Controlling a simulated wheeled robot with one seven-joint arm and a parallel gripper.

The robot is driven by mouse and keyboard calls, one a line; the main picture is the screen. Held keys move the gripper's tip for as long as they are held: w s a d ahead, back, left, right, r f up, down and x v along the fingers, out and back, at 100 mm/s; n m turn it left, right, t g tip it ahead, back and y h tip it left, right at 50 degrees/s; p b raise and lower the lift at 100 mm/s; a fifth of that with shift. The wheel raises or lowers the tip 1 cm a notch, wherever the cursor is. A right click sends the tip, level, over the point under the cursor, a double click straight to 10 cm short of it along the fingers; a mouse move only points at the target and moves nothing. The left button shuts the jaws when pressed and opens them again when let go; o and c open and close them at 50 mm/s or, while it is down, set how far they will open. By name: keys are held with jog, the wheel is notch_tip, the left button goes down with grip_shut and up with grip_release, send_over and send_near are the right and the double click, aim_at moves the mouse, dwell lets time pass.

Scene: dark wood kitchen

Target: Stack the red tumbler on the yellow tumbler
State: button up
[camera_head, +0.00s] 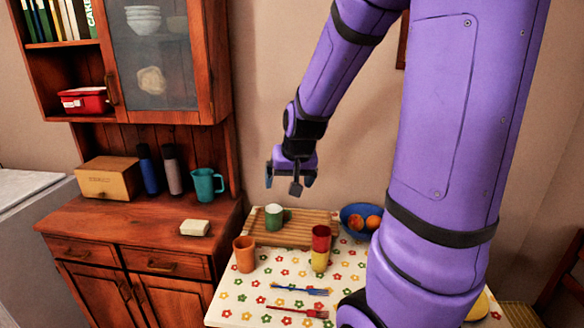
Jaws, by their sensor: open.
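The red tumbler (321,236) stands on top of the yellow tumbler (320,262), its lower part nested in or resting on the yellow rim; I cannot tell which. The stack looks upright, on the flowered table. My gripper (289,182) is open and empty. It hangs in the air above and to the left of the stack, apart from both tumblers, with its fingers pointing down.
An orange cup (244,255) stands left of the stack. A blue bowl with oranges (351,221) is behind right. Blue cutlery (300,290) and red cutlery (298,312) lie in front. My arm hides the table's right side.

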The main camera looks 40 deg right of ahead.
jog(key=s+a+r+n+y, duration=0.1)
jog(key=s+a+r+n, duration=0.5)
jog(key=s+a+r, duration=0.7)
jog(key=s+a, duration=0.1)
jog(key=s, duration=0.2)
jog(key=shift+s+a+r+t, duration=0.3)
jog(key=shift+a, duration=0.05)
